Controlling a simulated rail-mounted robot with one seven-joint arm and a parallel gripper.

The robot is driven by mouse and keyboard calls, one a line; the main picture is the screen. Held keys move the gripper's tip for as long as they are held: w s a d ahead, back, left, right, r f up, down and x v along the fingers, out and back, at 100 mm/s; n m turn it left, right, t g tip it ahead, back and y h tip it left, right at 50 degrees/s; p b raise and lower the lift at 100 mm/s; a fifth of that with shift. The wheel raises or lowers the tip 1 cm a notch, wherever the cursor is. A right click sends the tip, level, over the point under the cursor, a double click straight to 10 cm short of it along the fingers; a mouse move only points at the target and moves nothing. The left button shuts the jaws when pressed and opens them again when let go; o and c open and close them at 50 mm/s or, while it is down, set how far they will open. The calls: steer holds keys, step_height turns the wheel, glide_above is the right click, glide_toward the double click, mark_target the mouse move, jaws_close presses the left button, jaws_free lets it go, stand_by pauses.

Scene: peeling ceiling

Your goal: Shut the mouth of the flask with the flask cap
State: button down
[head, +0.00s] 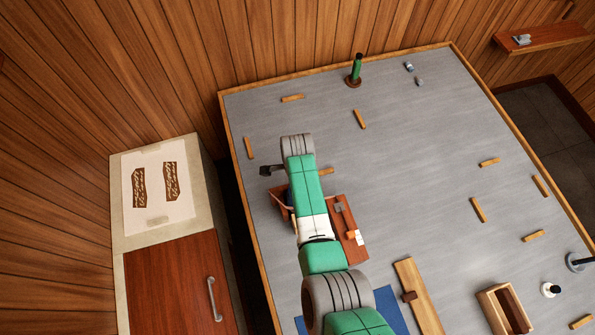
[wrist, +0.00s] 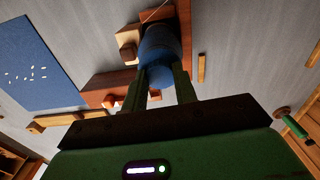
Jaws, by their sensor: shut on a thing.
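In the wrist view, a blue rounded piece (wrist: 160,75), which looks like the flask cap, sits between the fingertips of my gripper (wrist: 161,84). My gripper is shut on it. A larger, darker blue round body (wrist: 160,42), probably the flask, shows directly beyond it. I cannot tell whether the two touch or are apart.
A blue mat (head: 388,303), a plank (head: 418,296) and an open wooden box (head: 492,305) lie near the front. A green post (head: 356,68) stands at the back. Several small wooden sticks lie about the grey table (head: 420,150), which is mostly clear to the right.

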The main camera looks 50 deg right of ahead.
steer(key=c, duration=1)
jaws_free()
step_height(320, 180, up, 8)
steer(key=shift+f+p, duration=0.15)
steer(key=shift+p, duration=0.25)
steer(key=shift+o, duration=0.2)
